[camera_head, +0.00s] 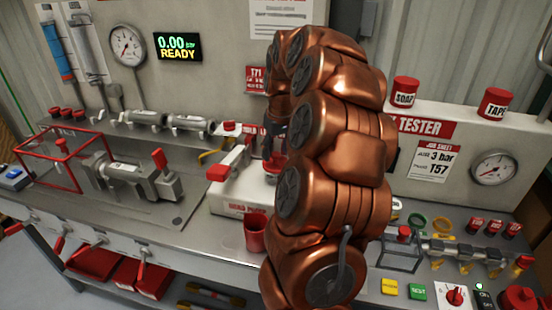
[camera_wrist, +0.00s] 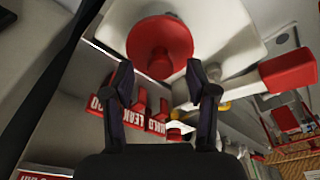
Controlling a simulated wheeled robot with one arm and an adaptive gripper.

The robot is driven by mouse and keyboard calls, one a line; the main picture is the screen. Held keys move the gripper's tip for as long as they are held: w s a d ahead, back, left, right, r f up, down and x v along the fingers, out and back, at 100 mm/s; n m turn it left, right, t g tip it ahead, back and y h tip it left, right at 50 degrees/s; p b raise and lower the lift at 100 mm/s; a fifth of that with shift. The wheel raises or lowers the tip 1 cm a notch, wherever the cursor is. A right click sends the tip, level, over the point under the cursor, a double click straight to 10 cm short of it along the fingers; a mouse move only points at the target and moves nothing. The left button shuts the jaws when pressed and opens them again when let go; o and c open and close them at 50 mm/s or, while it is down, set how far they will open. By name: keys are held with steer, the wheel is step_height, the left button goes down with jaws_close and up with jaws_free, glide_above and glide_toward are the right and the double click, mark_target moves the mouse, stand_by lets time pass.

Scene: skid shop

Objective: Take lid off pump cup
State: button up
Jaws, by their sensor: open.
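The white pump body (camera_head: 240,190) stands on the bench, partly hidden behind my arm. A red round lid with a raised middle (camera_wrist: 160,48) shows on the white pump in the wrist view; it also shows as a red piece at the arm's edge in the head view (camera_head: 275,163). My gripper (camera_wrist: 160,82) is open and empty. Its two dark fingertips are apart, just short of the lid and on either side of its knob line. In the head view the gripper is mostly hidden by my arm. The cup below the lid is not visible.
The pump's red-tipped lever (camera_head: 218,173) points left; it is at right in the wrist view (camera_wrist: 288,70). A red cup (camera_head: 256,234) stands at the bench front. Red SOAP (camera_head: 404,92) and TAPE (camera_head: 495,103) pots sit on the ledge. A valve assembly (camera_head: 130,178) lies left.

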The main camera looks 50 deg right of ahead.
steer(key=shift+w+f, duration=0.15)
steer(key=shift+f, duration=0.8)
steer(key=shift+c, duration=0.2)
steer(key=c, duration=1)
